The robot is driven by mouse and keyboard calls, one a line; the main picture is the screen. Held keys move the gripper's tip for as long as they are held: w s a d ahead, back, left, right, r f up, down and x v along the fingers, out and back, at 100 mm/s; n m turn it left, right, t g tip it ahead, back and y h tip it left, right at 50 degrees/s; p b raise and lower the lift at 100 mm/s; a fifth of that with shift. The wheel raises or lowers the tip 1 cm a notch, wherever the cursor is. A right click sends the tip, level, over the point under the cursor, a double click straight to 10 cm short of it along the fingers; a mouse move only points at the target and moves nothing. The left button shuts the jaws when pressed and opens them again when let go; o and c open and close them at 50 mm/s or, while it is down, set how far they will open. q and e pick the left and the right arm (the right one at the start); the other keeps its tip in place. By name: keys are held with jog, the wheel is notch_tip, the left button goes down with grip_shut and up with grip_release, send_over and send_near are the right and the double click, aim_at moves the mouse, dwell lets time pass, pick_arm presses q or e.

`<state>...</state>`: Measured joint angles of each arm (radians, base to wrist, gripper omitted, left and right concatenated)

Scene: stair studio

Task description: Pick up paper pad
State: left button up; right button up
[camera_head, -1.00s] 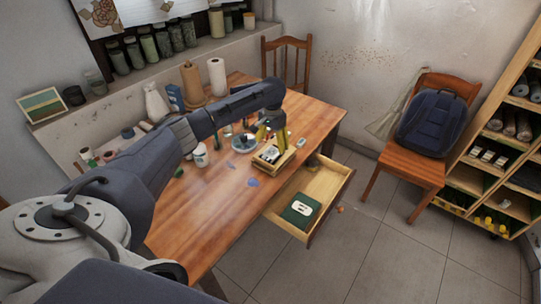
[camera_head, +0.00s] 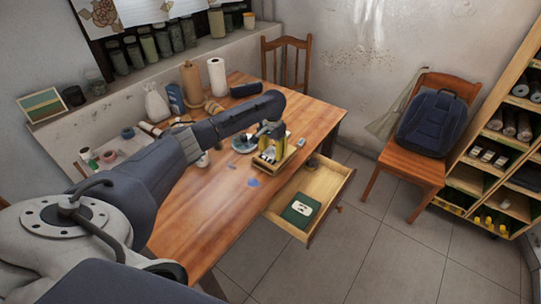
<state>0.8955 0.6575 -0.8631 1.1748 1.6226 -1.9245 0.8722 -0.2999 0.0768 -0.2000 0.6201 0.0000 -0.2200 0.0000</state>
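A dark green pad (camera_head: 298,211) with a white label lies flat in the front part of the open drawer (camera_head: 324,189); I take it for the paper pad. My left gripper (camera_head: 269,155), with yellow fingers, points down over a small wooden tray (camera_head: 281,164) on the table, behind the drawer and apart from the pad. The fingers overlap the tray's contents, so I cannot tell how far they are parted or whether they hold anything. My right gripper is not in view.
The wooden table (camera_head: 215,222) has free room at its front left. A paper towel roll (camera_head: 217,77), a dark case (camera_head: 246,90) and a white bag (camera_head: 156,104) stand at the back. A chair with a backpack (camera_head: 433,122) stands right of the drawer.

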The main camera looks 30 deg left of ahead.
pick_arm(q)
jog(key=c, duration=0.5)
jog(key=shift+r, duration=0.15)
